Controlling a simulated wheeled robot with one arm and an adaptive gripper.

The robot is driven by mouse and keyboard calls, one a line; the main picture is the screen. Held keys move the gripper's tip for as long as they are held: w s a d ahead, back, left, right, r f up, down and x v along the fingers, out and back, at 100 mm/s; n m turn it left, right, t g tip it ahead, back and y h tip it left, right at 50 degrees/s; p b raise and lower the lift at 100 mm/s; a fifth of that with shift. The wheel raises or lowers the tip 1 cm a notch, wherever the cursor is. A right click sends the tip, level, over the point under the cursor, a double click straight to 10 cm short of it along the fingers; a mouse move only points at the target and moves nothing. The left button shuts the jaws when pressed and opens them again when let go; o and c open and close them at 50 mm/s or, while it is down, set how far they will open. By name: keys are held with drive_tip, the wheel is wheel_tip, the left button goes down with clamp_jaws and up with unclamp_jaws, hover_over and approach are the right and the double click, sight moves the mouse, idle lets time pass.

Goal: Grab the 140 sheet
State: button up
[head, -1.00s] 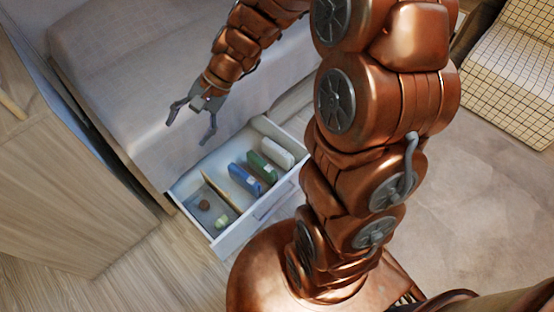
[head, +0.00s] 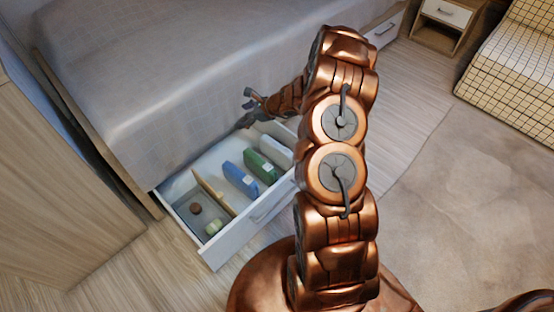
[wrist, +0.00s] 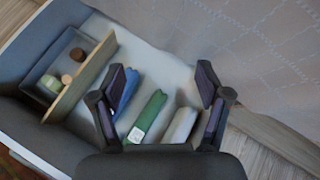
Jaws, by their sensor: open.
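Three folded sheets stand in a row in the open white drawer (head: 222,250): a blue one (head: 240,178), a green one (head: 260,166) and a white one (head: 276,151). Small pale labels show on the blue and green sheets, but I cannot read which is 140. My gripper (head: 246,108) is open and empty above the drawer's back right part, by the bed. In the wrist view, the green sheet (wrist: 148,118) lies between the open fingers (wrist: 160,75). The blue sheet (wrist: 125,90) is near the left finger and the white sheet (wrist: 180,126) near the right finger.
A wooden divider (head: 213,192) separates the sheets from a compartment with a brown round item (head: 195,209) and a pale green item (head: 214,227). The bed (head: 170,80) rises behind the drawer. A wooden cabinet (head: 60,190) stands left. The floor at right is open.

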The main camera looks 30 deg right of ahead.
drive_tip(key=s+d+f+m+h+b, duration=0.1)
drive_tip(key=d+f+m+h+b, duration=0.15)
drive_tip(key=d+f, duration=0.65)
drive_tip(key=m+h+b, duration=0.2)
drive_tip(key=m+b, duration=0.1)
drive_tip(key=m, duration=0.2)
approach(279, 146)
drive_tip(key=shift+y, duration=0.25)
drive_tip(key=x, duration=0.4)
drive_tip(key=shift+a, duration=0.3)
drive_tip(key=shift+d+f, duration=0.1)
drive_tip(key=shift+f, duration=0.1)
drive_tip(key=shift+b+x, duration=0.3)
drive_tip(key=shift+x, duration=0.6)
drive_tip(key=shift+d+b+x, duration=0.15)
drive_tip(key=shift+b+x, duration=0.25)
drive_tip(key=shift+x, duration=0.35)
drive_tip(key=shift+d+b+x, duration=0.15)
drive_tip(key=shift+b+x, duration=0.25)
drive_tip(key=shift+x, duration=0.4)
drive_tip(key=shift+w+a+f+b, duration=0.15)
drive_tip(key=shift+w+f, duration=0.15)
drive_tip(key=shift+w, duration=0.15)
drive_tip(key=shift+w+a+f+b, duration=0.15)
drive_tip(key=shift+w+f, duration=0.15)
drive_tip(key=shift+w, duration=0.2)
drive_tip(key=shift+d, duration=0.1)
drive_tip(key=shift+c, duration=0.2)
clamp_jaws()
